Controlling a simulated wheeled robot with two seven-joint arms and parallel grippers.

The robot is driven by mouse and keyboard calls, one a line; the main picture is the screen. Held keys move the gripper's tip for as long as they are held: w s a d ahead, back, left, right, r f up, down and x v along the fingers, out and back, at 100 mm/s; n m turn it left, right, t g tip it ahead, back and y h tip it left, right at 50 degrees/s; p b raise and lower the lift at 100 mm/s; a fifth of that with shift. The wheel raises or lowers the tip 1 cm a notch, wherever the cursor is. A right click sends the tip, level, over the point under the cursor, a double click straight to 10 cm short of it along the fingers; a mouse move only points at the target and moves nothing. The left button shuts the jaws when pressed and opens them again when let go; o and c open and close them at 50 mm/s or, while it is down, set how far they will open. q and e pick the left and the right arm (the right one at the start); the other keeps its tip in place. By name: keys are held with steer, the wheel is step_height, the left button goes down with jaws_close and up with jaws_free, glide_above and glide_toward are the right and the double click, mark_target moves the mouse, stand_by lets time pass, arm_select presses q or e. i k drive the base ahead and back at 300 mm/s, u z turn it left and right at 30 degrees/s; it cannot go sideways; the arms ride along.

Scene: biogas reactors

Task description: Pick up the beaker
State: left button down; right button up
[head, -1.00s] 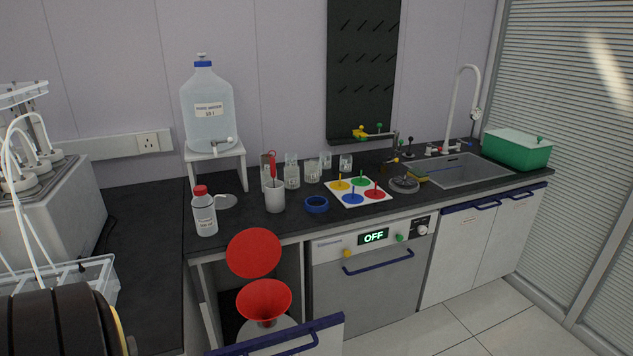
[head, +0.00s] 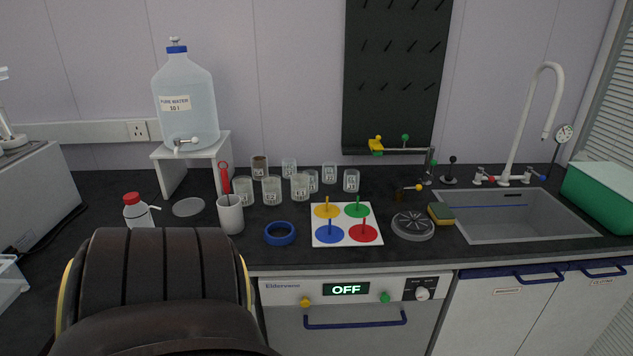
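Several small clear glass beakers stand upright in a cluster on the black counter in the head view. A front one (head: 272,191) is marked E2, and another (head: 300,187) to its right is marked E1. One beaker (head: 259,168) at the back left holds something brown. One (head: 351,181) stands apart at the right end of the cluster. I cannot tell which is the task's beaker. Neither gripper shows. A large dark ribbed part of my own arm fills the lower left and hides the counter's front edge there.
A white cup (head: 230,214) with a red-handled tool stands left of a blue ring (head: 280,233). A white board (head: 318,237) with coloured pegs lies in front of the beakers. A water bottle (head: 186,100) stands on a white stand. The sink (head: 530,222) is at right.

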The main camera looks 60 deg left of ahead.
mark_target(272, 190)
steer(key=u, duration=0.05)
steer(key=i, duration=0.65)
steer(key=u, duration=3.9)
